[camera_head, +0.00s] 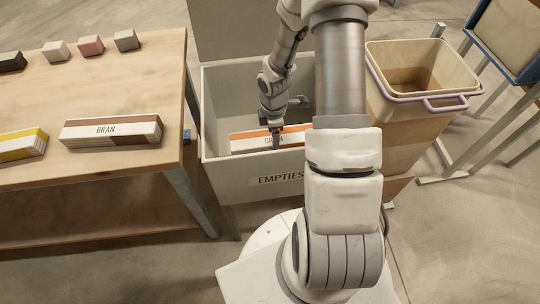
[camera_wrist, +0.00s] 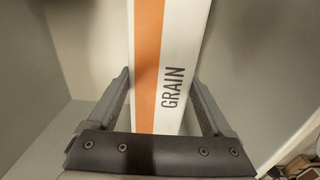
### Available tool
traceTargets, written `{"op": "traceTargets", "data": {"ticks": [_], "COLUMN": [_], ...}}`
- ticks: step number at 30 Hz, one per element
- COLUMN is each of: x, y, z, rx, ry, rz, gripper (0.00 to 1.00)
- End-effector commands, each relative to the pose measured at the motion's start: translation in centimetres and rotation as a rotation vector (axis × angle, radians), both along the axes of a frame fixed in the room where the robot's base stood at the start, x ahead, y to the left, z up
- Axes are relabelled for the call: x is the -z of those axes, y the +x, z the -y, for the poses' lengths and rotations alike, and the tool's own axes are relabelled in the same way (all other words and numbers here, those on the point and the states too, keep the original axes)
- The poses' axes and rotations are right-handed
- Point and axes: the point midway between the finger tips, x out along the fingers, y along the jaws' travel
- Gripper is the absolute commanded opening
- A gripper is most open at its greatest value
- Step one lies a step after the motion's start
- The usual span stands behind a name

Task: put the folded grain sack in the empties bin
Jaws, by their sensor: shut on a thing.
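The folded grain sack (camera_head: 247,141) is white with an orange stripe and lettering, which reads GRAIN in the wrist view (camera_wrist: 172,60). My gripper (camera_head: 276,138) is shut on it; the fingers are on either side of it in the wrist view (camera_wrist: 160,100). The sack is inside the grey empties bin (camera_head: 232,177), between its walls. I cannot tell if it touches the bin floor. My arm hides the sack's right end and part of the bin's label.
A wooden table (camera_head: 60,90) on the left holds a BRAN sack (camera_head: 108,131), a yellow-striped sack (camera_head: 20,146) and several small blocks (camera_head: 91,46). A tan tub with a purple rim (camera_head: 400,120) stands right of the bin. A blue-edged panel (camera_head: 512,38) is at the far right.

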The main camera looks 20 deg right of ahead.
Motion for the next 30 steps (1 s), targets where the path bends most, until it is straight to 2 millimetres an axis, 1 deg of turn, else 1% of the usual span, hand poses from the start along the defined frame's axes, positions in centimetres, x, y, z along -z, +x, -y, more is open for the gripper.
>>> {"op": "traceTargets", "data": {"ticks": [1,3,8,11,14,24,27,30], "x": [1.9,2.8,3.8,4.3,5.2,9.4,10.2,10.7], "y": [0.0,0.0,0.1,0.5,1.8,8.2,9.7,10.5], "z": [0.0,0.0,0.0,0.2,0.7,3.0,3.5,3.8], "rx": [0.000,0.000,0.001,0.001,0.003,0.003,0.001,0.002], "ry": [0.000,0.000,0.000,0.000,0.001,0.000,0.001,0.000], "rz": [0.001,0.001,0.001,0.001,0.001,0.002,0.001,0.001], "gripper": [0.14,0.14,0.14,0.14,0.14,0.14,0.14,0.14]}}
